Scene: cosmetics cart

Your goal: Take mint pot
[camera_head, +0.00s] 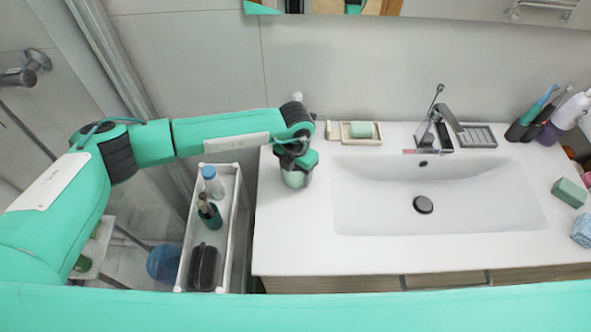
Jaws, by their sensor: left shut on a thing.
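The mint pot (294,180) is a small pale green, round pot at the left end of the white washbasin counter. My left gripper (295,163) reaches in from the left and is shut on the pot from above. The gripper hides the pot's top. I cannot tell whether the pot's base touches the counter. My right gripper is out of view.
A narrow white cart (232,230) beside the counter holds a blue-capped bottle (213,182), a dark green cup (210,214) and a black case (204,267). Right of the pot are the basin (370,205) and a soap dish (349,140). The counter's front left is clear.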

